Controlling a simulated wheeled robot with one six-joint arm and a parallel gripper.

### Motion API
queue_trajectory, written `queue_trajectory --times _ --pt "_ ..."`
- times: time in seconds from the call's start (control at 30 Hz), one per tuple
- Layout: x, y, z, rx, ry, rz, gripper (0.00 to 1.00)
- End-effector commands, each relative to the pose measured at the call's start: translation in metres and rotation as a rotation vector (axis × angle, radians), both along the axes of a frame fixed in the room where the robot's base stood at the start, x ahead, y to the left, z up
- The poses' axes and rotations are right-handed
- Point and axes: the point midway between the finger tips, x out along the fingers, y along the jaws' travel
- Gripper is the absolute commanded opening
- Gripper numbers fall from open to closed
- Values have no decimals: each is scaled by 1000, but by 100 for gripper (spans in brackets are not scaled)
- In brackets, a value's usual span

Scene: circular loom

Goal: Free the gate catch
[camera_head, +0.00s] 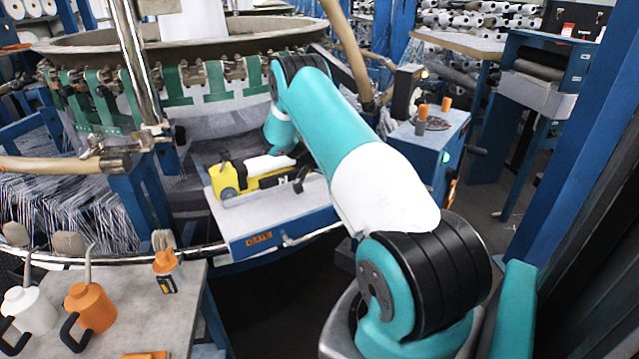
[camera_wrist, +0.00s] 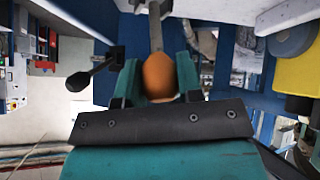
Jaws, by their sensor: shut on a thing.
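In the wrist view my teal gripper (camera_wrist: 160,80) has its two fingers closed on either side of a rounded orange-brown knob (camera_wrist: 158,72). The knob sits at the end of a flat grey metal bar (camera_wrist: 155,28) that runs up out of the picture. I cannot tell for certain whether this bar and knob are the gate catch. In the head view my teal and white arm reaches toward the loom (camera_head: 185,120), and the fingers and the knob cannot be made out there.
A black ball-ended lever (camera_wrist: 78,82) stands left of my gripper. A yellow unit (camera_head: 229,178) lies on a grey-topped blue box (camera_head: 285,228) beside my arm. A bench (camera_head: 185,315) at front left holds an orange can (camera_head: 92,305). A blue stand (camera_head: 425,150) is at right.

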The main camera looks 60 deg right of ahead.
Motion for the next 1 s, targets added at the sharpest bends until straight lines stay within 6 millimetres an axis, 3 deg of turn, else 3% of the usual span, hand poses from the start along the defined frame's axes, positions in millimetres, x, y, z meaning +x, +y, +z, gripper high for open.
queue_trajectory --times 0.67,0.7,0.8,1.0 --pt "0 -1 -6 11 -4 -6 0" --pt "0 -1 -6 11 -4 -6 36" --pt "-1 -2 -5 10 -3 -7 59" --pt "-3 -4 -5 7 -3 -12 59"
